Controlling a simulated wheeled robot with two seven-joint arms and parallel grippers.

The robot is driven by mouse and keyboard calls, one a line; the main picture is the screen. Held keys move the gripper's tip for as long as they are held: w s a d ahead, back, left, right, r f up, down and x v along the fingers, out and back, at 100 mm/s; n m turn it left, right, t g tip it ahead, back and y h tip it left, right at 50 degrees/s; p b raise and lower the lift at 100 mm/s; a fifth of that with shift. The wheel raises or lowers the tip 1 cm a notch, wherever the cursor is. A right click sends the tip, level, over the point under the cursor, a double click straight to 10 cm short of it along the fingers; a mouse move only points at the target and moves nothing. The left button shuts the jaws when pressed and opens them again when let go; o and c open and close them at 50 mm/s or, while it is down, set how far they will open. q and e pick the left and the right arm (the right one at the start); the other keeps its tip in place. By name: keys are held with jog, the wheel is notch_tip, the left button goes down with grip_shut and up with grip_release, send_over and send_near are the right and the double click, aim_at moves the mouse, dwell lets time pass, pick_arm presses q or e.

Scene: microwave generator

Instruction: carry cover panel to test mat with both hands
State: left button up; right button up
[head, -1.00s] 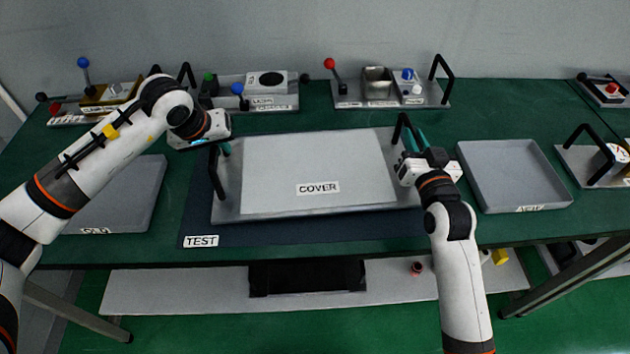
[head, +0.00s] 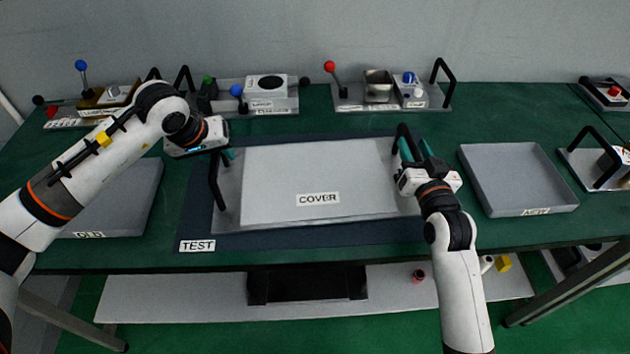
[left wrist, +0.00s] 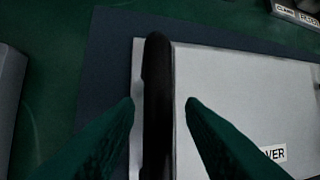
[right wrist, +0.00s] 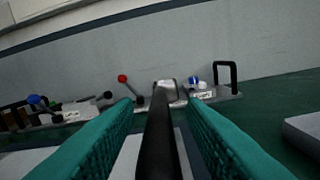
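The grey cover panel (head: 318,178), labelled COVER, lies flat on the dark blue test mat (head: 290,240), with mat showing around it. It has a black handle at each short side. My left gripper (head: 228,154) is open around the left handle (head: 217,182); the left wrist view shows the handle (left wrist: 157,95) between the parted fingers, with a gap on each side. My right gripper (head: 415,152) is open around the right handle (head: 402,135); the right wrist view shows that handle (right wrist: 159,140) between the spread fingers, with gaps on both sides.
A grey OLD tray (head: 125,205) is on the left, partly behind my left arm. A grey NEW tray (head: 517,180) is on the right. Fixtures with levers and knobs line the back, including one with a red-knobbed lever (head: 330,67). A shelf (head: 200,300) runs below the table.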

jog(key=shift+s, duration=0.15)
pick_arm(q)
jog(key=v, duration=1)
jog(key=shift+s+r, duration=0.15)
jog(key=shift+r, duration=0.2)
pick_arm(e)
jog(key=s+d, duration=0.1)
jog(key=s, duration=1)
jog(key=shift+s+d, duration=0.15)
jog(key=shift+s, duration=0.2)
